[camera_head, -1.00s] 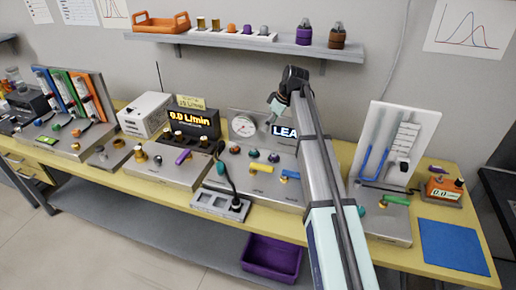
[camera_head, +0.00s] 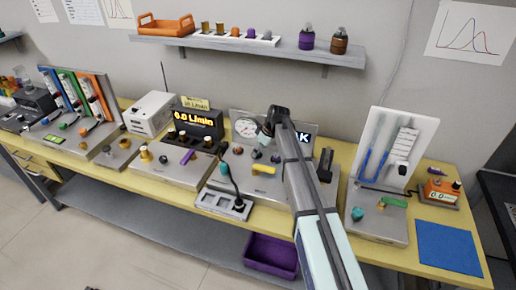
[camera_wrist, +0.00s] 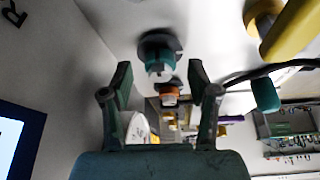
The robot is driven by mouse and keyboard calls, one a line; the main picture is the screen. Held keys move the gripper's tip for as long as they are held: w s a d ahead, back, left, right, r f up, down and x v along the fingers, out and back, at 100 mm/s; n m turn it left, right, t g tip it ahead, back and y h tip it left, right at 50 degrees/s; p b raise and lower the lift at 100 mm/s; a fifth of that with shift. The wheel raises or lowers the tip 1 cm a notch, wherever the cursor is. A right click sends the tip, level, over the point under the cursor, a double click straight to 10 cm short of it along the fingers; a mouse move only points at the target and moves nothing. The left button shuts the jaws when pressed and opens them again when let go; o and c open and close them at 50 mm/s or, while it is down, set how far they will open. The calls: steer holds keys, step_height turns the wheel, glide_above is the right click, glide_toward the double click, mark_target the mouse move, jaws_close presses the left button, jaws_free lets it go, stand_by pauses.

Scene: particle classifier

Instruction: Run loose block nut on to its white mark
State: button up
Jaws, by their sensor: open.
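I cannot tell which is the loose nut, and no white mark is clear. My gripper (camera_head: 265,130) is above and behind this row, by the gauge. In the wrist view my gripper (camera_wrist: 160,72) is open and empty. A teal nut with a dark collar and pale tip (camera_wrist: 157,55) shows between and beyond the fingertips. An orange-brown fitting (camera_wrist: 170,93) lies farther off.
A yellow handle (camera_head: 263,170) is on the block's front; it looms at upper right in the wrist view (camera_wrist: 288,28). A round gauge (camera_head: 245,128) stands behind. A dark cable (camera_head: 231,180) runs to a grey socket box (camera_head: 222,205).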

steer(key=shift+a+f, duration=0.1)
steer(key=shift+f, duration=0.1)
jaws_close()
steer(key=shift+f+m+b, duration=0.1)
steer(key=shift+m+b, duration=0.2)
steer(key=shift+b, duration=0.05)
